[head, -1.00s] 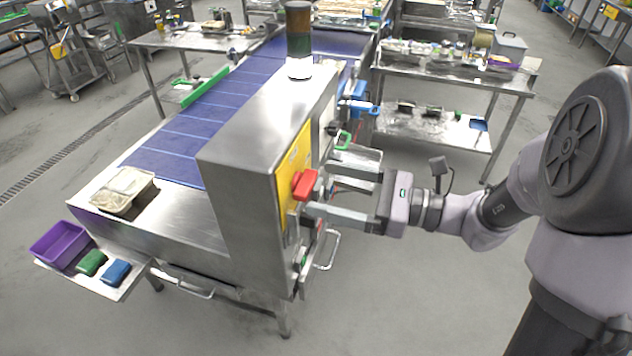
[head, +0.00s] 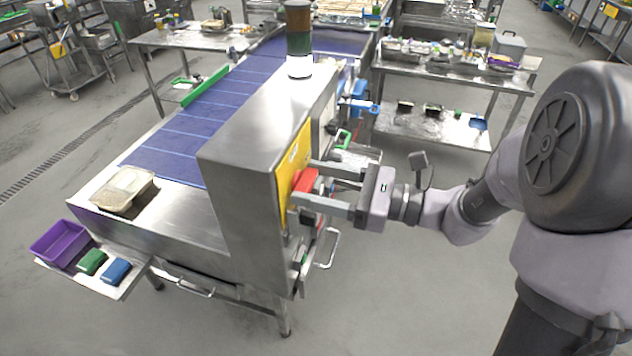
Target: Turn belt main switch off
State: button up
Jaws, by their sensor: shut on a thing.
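The belt main switch is a red handle (head: 304,182) on a yellow plate (head: 285,180), on the right side of the steel control cabinet (head: 238,150). My gripper (head: 305,184) reaches it from the right, one finger on the far side and one on the near side of the red handle. The fingers are closed on the handle, and the near finger covers its lower part. The exact angle of the handle is hard to tell behind the fingers. The blue belt (head: 195,135) runs behind the cabinet.
A signal tower (head: 299,40) stands on the cabinet, its bottom section white. Green (head: 343,138) and blue (head: 362,107) parts stick out beyond my gripper. A filled tray (head: 124,190) lies at the belt's near end. A purple bin (head: 59,243) sits on the lower left shelf.

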jog(key=shift+f+n+b, duration=0.1)
jog(key=shift+n+b, duration=0.2)
jog(key=shift+b, duration=0.1)
jog(key=n+b, duration=0.1)
jog(key=b, duration=0.1)
jog(key=n+b, duration=0.2)
jog(key=shift+s+f, duration=0.1)
jog(key=shift+f, duration=0.15)
jog(key=n+b, duration=0.5)
jog(key=b, duration=0.3)
jog(key=shift+f+n, duration=0.1)
jog(key=shift+n, duration=0.2)
jog(key=n+b, duration=0.5)
jog(key=b, duration=0.4)
jog(key=shift+s+f, duration=0.1)
jog(key=n+b, duration=0.1)
jog(key=b, duration=0.1)
jog(key=n+b, duration=0.2)
jog(key=b, duration=0.1)
jog(key=shift+r+n, duration=0.25)
jog(key=shift+n, duration=0.05)
jog(key=o, duration=1.4)
jog(key=shift+r, duration=0.1)
